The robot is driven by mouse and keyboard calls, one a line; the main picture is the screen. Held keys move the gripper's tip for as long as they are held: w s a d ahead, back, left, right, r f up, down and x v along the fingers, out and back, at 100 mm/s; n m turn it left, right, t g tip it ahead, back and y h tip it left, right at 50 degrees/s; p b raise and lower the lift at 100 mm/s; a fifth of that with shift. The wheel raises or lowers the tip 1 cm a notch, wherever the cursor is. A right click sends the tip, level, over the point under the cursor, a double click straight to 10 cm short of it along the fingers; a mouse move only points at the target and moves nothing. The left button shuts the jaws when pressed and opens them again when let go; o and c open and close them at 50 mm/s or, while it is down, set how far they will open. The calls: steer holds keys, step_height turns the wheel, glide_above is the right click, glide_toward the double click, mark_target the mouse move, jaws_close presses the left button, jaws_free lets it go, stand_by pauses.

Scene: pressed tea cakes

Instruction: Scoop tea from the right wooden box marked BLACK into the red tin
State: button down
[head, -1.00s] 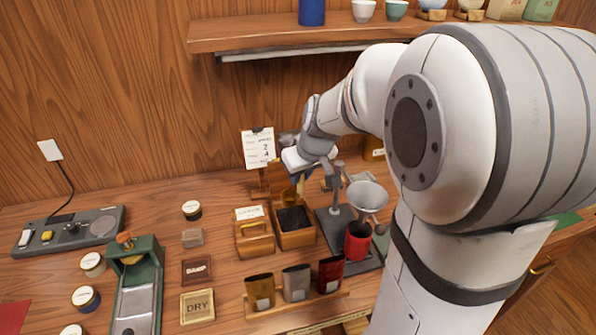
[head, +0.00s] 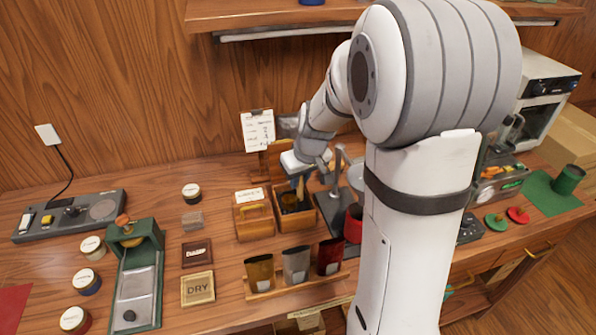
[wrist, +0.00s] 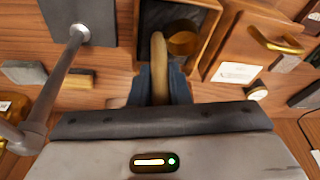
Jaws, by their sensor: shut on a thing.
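The right wooden box (head: 308,219) is open, with dark tea inside; its marking cannot be read. My gripper (head: 300,182) is above it, shut on the pale wooden handle of a brass scoop (head: 289,201). The scoop's bowl is down inside the box. In the wrist view, the handle (wrist: 160,65) runs between my fingers (wrist: 162,88) to the round bowl (wrist: 184,38), which lies over the dark interior of the box (wrist: 208,38). The red tin (head: 352,226) stands right of the box, partly hidden by my arm.
A closed wooden box (head: 254,222) with a brass handle stands just left. A grey stand with a post (head: 337,180) and a partly hidden funnel (head: 356,174) is on the right.

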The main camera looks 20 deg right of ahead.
steer(key=shift+w+f+g+p, duration=0.25)
steer(key=shift+f+g, duration=0.05)
steer(key=shift+f, duration=0.55)
steer(key=shift+w+f+g+p, duration=0.2)
steer(key=shift+f+g, duration=0.1)
steer(key=shift+f, duration=0.55)
steer(key=shift+w+f+p, duration=0.2)
steer(key=shift+w+p, duration=0.1)
steer(key=shift+w, duration=0.55)
steer(key=shift+w+f+b, duration=0.1)
steer(key=shift+f+b, duration=0.15)
steer(key=shift+b, duration=0.45)
steer(key=shift+r+t+b, duration=0.15)
steer(key=shift+t+b, duration=0.55)
steer(key=shift+b, duration=0.3)
steer(key=t+b, duration=0.1)
steer(key=b, duration=0.2)
steer(key=shift+s+r, duration=0.3)
steer(key=shift+s+b, duration=0.1)
steer(key=shift+b, duration=0.4)
step_height(320, 180, up, 13)
steer(key=p, duration=0.7)
steer(key=shift+s+f, duration=0.2)
steer(key=shift+s, duration=0.05)
steer(key=shift+f, duration=0.1)
